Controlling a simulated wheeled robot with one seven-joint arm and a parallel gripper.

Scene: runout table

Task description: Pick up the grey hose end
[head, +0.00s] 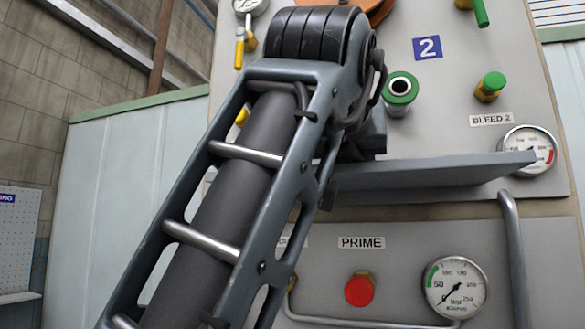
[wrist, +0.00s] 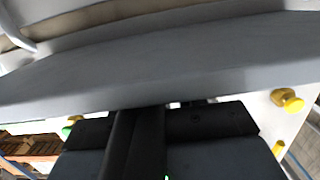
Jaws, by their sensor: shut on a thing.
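My gripper (wrist: 140,118) fills the bottom of the wrist view with its broad dark jaws. It is shut on a dark upright piece between them, which I take for the grey hose end (wrist: 138,145). Its shape is hard to make out against the dark jaws, and its tip is not clear. In the head view my own arm covers the gripper and the hose end. The arm reaches up to the panel, just above the left part of the grey shelf (head: 440,172).
The shelf edge crosses the wrist view close beyond the jaws. A green-ringed port (head: 400,88) and a green-capped fitting (head: 490,86) stand out from the panel. A gauge (head: 527,150) is near the shelf's right end. Below are a red knob (head: 360,290) and another gauge (head: 455,287).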

